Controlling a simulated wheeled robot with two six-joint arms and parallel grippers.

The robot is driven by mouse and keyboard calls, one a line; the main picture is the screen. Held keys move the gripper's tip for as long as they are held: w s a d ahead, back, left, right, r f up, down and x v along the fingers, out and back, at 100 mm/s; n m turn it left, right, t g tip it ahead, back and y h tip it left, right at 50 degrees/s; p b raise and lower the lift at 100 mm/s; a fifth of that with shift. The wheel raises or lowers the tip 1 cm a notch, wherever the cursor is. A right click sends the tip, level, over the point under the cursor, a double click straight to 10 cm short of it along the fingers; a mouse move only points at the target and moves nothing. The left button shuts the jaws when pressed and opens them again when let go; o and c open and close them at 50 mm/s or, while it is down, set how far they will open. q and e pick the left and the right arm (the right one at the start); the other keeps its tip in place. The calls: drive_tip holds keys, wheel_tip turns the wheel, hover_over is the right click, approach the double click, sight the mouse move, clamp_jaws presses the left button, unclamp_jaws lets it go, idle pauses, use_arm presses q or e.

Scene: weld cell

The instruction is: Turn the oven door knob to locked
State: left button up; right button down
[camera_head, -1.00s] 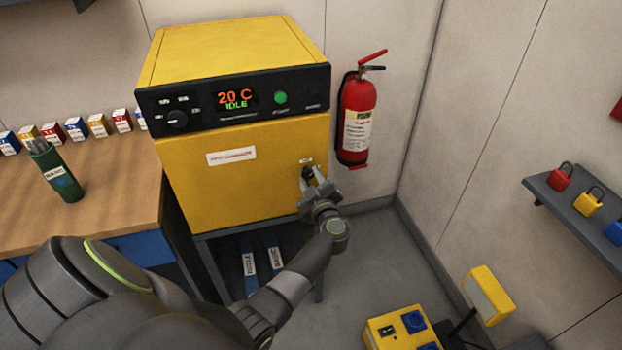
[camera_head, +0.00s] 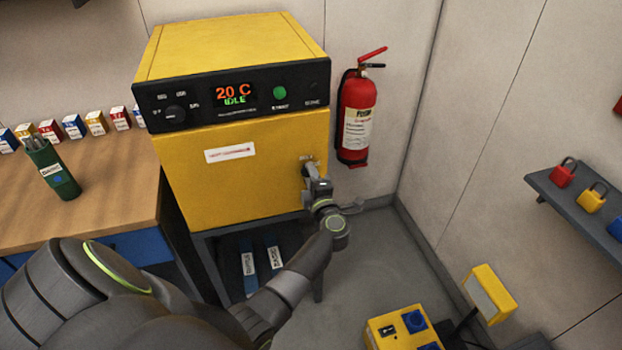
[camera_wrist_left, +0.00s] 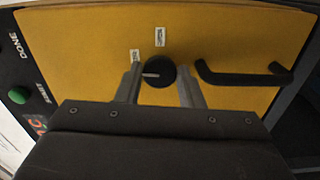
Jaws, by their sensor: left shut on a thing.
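The yellow oven (camera_head: 240,165) stands with its door shut. In the left wrist view the round black door knob (camera_wrist_left: 158,72) sits on the yellow door (camera_wrist_left: 90,40), its pale pointer line aimed left in that picture. Two small white labels lie near it, one above (camera_wrist_left: 160,37) and one to the upper left (camera_wrist_left: 135,56); I cannot read them surely. My left gripper (camera_head: 311,178) is at the right side of the door. Its fingers (camera_wrist_left: 160,86) are closed around the knob, one on each side. In the head view the gripper mostly hides the knob. My right gripper is not in view.
A black door handle (camera_wrist_left: 240,77) sits close to the right finger in the wrist view. A red fire extinguisher (camera_head: 357,118) hangs on the wall right of the oven. A wooden bench (camera_head: 100,205) with a green canister (camera_head: 55,172) is at left.

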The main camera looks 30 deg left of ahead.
use_arm(q)
drive_tip(key=shift+n, duration=0.6)
drive_tip(key=o, duration=1)
drive_tip(key=shift+c, duration=0.2)
